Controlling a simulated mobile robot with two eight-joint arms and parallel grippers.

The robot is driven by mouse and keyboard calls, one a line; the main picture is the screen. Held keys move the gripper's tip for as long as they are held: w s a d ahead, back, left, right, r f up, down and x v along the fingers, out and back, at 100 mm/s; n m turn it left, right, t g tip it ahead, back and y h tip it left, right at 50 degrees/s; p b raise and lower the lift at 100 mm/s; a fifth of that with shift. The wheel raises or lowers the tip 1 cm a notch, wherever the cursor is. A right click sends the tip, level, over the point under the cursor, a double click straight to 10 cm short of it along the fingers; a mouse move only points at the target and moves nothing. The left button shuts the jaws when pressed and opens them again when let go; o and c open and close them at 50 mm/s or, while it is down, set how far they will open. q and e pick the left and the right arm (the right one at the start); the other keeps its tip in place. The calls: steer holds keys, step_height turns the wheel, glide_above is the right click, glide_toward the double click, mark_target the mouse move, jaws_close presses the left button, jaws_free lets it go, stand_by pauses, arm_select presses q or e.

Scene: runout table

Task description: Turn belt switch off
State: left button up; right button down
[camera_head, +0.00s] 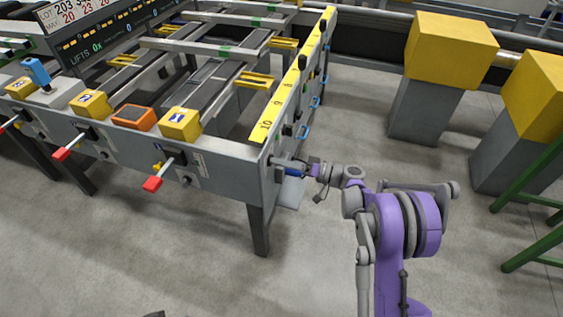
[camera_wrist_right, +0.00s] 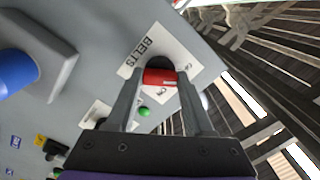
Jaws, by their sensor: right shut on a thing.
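The red belt switch (camera_wrist_right: 154,77) sits on a white label reading BELTS (camera_wrist_right: 142,54) on the grey end panel of the runout table. Smaller lettering on the label is too small to read surely. My right gripper (camera_wrist_right: 161,74) has one finger on each side of the red switch and is shut on it. In the head view my right gripper (camera_head: 306,169) is at the table's near right corner, and the switch itself is hidden there.
A green button (camera_wrist_right: 144,112) and a blue handle (camera_wrist_right: 16,72) are near the switch. The runout table (camera_head: 225,165) has red-tipped levers (camera_head: 152,184) along its front. Yellow boxes on grey blocks (camera_head: 425,108) stand at right. The floor in front is clear.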

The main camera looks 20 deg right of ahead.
steer(key=shift+n, duration=0.8)
steer(key=shift+c, duration=1.4)
jaws_free()
steer(key=p+v, duration=0.1)
steer(key=v, duration=0.9)
steer(key=shift+s+d, duration=0.25)
steer(key=shift+d, duration=0.1)
